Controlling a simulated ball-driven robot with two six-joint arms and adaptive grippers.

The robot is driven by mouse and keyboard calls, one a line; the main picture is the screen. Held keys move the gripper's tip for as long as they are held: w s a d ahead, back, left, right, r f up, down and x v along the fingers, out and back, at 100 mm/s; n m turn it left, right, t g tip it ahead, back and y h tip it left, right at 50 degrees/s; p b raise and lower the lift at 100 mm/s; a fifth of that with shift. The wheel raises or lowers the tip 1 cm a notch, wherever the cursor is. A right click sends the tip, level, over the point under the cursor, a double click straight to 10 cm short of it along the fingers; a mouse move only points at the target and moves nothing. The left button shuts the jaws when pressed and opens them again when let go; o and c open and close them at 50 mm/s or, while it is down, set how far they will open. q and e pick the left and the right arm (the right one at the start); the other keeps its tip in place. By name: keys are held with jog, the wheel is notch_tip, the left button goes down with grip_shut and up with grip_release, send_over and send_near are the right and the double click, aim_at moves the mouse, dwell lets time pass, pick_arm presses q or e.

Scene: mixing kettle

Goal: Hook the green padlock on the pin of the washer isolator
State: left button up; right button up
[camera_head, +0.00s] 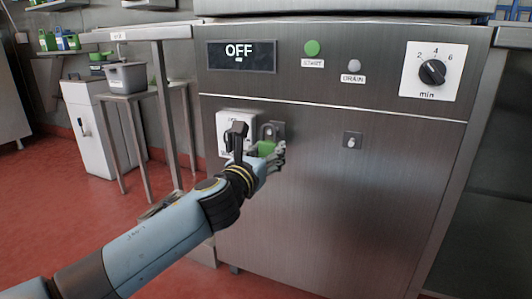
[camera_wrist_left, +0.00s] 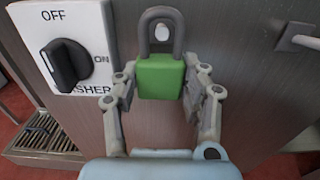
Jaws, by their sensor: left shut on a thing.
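The green padlock (camera_wrist_left: 160,77) has a grey shackle pointing up and hangs upright between the fingers of my left gripper (camera_wrist_left: 160,95), which is shut on its body. In the head view the padlock (camera_head: 265,148) is partly covered by the gripper (camera_head: 270,156). The washer isolator (camera_wrist_left: 85,25) is a white plate with a black knob turned toward OFF, just left of the padlock. In the wrist view a small pale round end, perhaps the pin (camera_wrist_left: 160,32), shows through the shackle loop. I cannot tell whether the shackle is around it or in front. My right gripper is out of view.
The steel washer front (camera_head: 330,220) stands close behind the padlock. A small plate with a metal peg (camera_head: 352,141) is to the right. Above are a display reading OFF (camera_head: 240,56), buttons and a minute dial (camera_head: 432,72). A steel table (camera_head: 155,33) stands at left.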

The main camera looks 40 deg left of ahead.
pick_arm(q)
jog(key=shift+x, duration=1.3)
jog(key=shift+w+a+f, duration=0.1)
jog(key=shift+w+f, duration=0.2)
jog(key=shift+f, duration=0.3)
dwell(0.3)
jog(key=o, duration=1.7)
jog(key=shift+o, duration=0.2)
jog(key=shift+s, duration=0.1)
jog(key=shift+v, duration=3.45)
